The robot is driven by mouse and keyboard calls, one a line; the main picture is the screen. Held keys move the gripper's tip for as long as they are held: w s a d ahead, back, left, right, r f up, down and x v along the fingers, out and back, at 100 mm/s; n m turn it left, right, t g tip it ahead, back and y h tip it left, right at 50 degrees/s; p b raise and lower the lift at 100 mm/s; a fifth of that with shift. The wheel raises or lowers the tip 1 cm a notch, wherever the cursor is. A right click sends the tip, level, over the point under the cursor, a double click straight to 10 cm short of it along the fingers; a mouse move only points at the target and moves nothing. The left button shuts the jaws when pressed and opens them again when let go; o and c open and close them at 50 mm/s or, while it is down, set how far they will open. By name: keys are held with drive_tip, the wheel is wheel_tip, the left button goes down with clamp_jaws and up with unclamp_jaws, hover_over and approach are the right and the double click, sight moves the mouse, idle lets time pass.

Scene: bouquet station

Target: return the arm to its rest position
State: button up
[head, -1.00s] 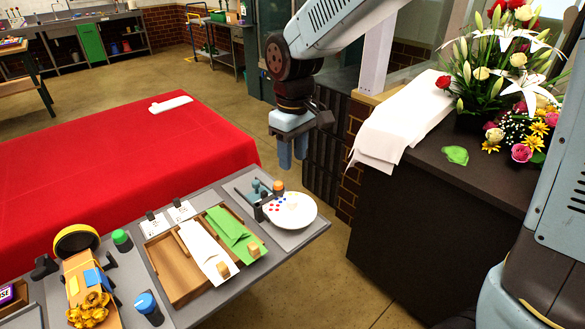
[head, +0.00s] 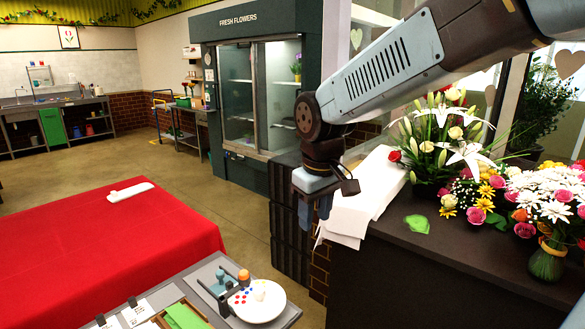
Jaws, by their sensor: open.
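My gripper (head: 316,208) hangs pointing down from my bent arm, in the middle of the head view. Its two blue-grey fingers are apart and nothing shows between them. It appears in front of the gap between the grey work table (head: 290,318) and the dark counter (head: 440,268), close to the left edge of the white paper sheets (head: 362,192) in the picture. Whether it touches the paper cannot be told. Part of the arm runs out of view at the upper right.
Flower arrangements (head: 455,150) and a bouquet in a green vase (head: 545,262) stand on the counter, with a green leaf (head: 416,224). A white plate (head: 257,301) lies on the work table. A red-covered table (head: 100,245) is left; a flower cooler (head: 258,95) stands behind.

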drive_tip(key=s+d+r+m+t, duration=0.2)
drive_tip(key=s+d+m, duration=0.2)
drive_tip(key=d, duration=0.5)
drive_tip(key=s+d+r+m+t, duration=0.1)
drive_tip(key=s+d+r+m, duration=0.1)
drive_tip(key=s+d+m, duration=0.2)
drive_tip(key=s+d, duration=0.3)
drive_tip(key=d, duration=0.3)
drive_tip(key=shift+s+d+r+t, duration=0.15)
drive_tip(key=shift+d+r+t, duration=0.05)
drive_tip(key=shift+r+t, duration=0.2)
idle(0.5)
